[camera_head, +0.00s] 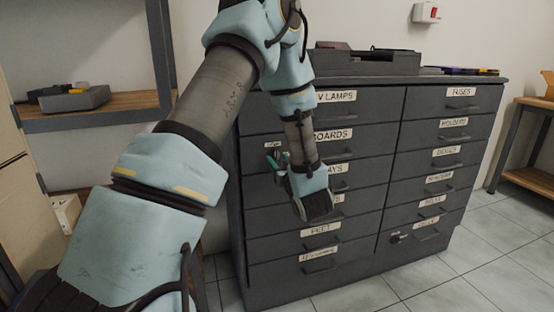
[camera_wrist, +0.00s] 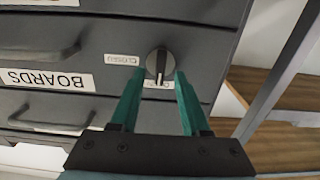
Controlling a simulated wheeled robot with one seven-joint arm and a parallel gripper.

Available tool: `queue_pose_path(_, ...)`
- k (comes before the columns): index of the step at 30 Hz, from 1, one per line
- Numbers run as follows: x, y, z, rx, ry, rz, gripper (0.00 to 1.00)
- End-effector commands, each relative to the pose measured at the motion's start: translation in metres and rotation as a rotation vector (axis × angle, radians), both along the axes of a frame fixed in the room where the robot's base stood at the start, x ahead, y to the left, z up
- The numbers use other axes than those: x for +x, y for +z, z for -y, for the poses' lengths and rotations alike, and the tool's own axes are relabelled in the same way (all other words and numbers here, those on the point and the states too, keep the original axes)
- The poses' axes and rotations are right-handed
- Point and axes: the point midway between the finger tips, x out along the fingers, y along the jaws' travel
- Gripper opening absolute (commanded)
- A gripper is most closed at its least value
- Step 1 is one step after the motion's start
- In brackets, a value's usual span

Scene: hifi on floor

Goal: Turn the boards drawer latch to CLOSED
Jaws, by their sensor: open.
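The boards drawer latch (camera_wrist: 160,64) is a round dark knob with a paler upright ridge, in the wrist view. A CLOSED label (camera_wrist: 122,60) is to its left, and another label, partly hidden and unreadable, is just below it. The ridge stands across the direction of the CLOSED label. My gripper (camera_wrist: 159,76) is open, with one teal finger on each side of the knob's lower part; I cannot tell whether they touch it. The BOARDS label (camera_wrist: 47,79) appears upside down. In the head view my gripper (camera_head: 277,160) is at the BOARDS drawer's left end, and the latch cannot be made out.
The dark drawer cabinet (camera_head: 350,250) has two columns of labelled drawers with bar handles. A tray (camera_head: 365,62) lies on its top. A shelf unit (camera_head: 100,118) stands to the left. Tiled floor (camera_head: 480,270) is clear at the right.

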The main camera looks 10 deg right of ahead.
Motion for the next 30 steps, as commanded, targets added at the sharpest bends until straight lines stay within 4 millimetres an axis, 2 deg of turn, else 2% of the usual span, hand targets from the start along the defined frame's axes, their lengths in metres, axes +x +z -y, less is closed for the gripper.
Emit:
queue_pose_path(4,0.0119,0.0000,-0.0019,0.000,0.001,-0.001,0.46)
queue_pose_path(14,0.0146,-0.0002,-0.0021,0.001,0.000,-0.001,0.46)
queue_pose_path(26,0.0143,-0.0001,-0.0021,0.001,0.000,-0.001,0.01)
queue_pose_path(30,0.0143,-0.0001,-0.0021,0.001,0.000,-0.001,0.00)
